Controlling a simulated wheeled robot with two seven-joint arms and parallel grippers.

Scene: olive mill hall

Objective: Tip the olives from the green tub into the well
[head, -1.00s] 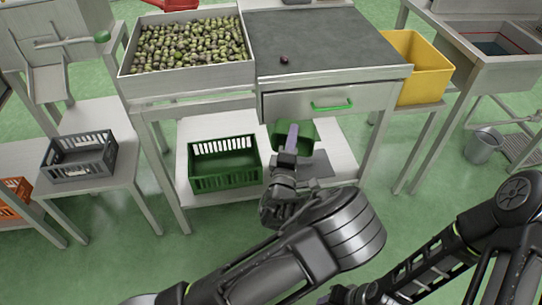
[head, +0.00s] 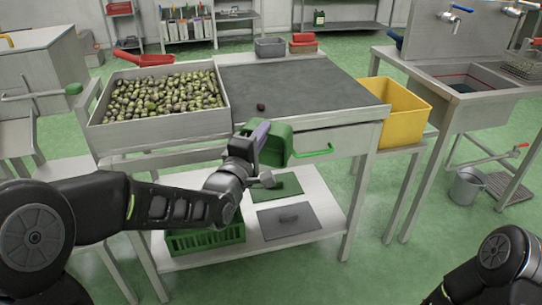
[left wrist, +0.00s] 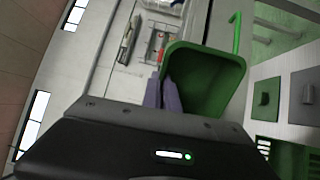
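My left gripper (head: 259,140) is shut on the green tub (head: 277,147). It holds the tub in the air in front of the table's drawer, below and right of the well's front corner. In the left wrist view, the two fingers (left wrist: 168,95) are at the left edge of the tub (left wrist: 212,75). No olives can be made out in the tub in either view. The well (head: 165,128) is a square metal box at the table's left, filled with green and dark olives (head: 165,95). My right gripper is out of view.
A dark work surface (head: 300,85) with one dark olive (head: 261,107) lies right of the well. A yellow bin (head: 405,115) stands at right. The lower shelf holds a green crate (head: 205,238) and flat plates (head: 287,219).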

